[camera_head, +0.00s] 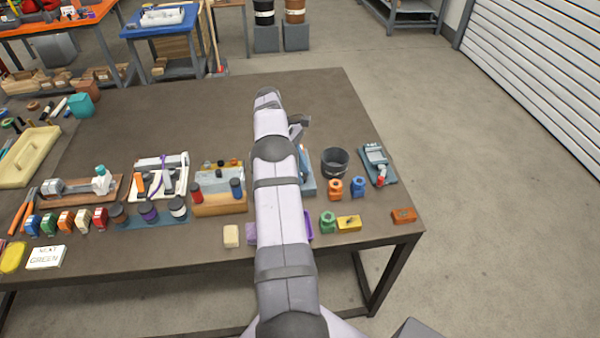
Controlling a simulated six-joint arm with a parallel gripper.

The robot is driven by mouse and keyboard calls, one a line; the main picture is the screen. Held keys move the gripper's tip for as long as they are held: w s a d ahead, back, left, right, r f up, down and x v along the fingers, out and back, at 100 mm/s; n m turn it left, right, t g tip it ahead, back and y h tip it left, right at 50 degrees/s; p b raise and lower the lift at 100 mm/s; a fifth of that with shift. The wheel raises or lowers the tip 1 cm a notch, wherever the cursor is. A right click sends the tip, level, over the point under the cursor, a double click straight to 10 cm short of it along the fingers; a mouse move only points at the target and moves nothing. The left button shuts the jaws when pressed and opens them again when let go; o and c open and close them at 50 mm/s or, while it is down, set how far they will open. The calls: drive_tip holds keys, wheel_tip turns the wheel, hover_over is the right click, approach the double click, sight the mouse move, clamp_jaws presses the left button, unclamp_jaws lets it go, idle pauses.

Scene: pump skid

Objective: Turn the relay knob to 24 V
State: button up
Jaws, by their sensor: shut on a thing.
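My arm stretches from the bottom edge up over the middle of the workbench (200,110). A grey part of my wrist shows at the right of its far end, but the fingers of my gripper are hidden behind the arm. I cannot make out the relay knob or any 24 V mark. A blue panel (308,182) shows in part just right of the arm, the rest covered by it; I cannot tell whether it carries the knob. What the jaws touch is hidden too.
A dark cup (334,163), a blue-grey device (376,163), and orange (335,188), blue (358,187) and green (327,221) fittings stand right of my arm. A wooden block with cylinders (219,203) stands left. The bench's far middle is clear.

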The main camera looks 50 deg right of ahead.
drive_tip(key=shift+d+m+y, duration=0.1)
drive_tip(key=shift+m+y, duration=0.2)
drive_tip(key=shift+m, duration=0.6)
idle(0.4)
drive_tip(key=o, duration=1)
drive_tip(key=shift+r, duration=0.2)
drive_tip(key=shift+r+b, duration=0.3)
drive_tip(key=shift+r, duration=0.35)
wheel_tip(320, 180, up, 8)
drive_tip(key=p, duration=0.7)
drive_tip(key=shift+r, duration=0.25)
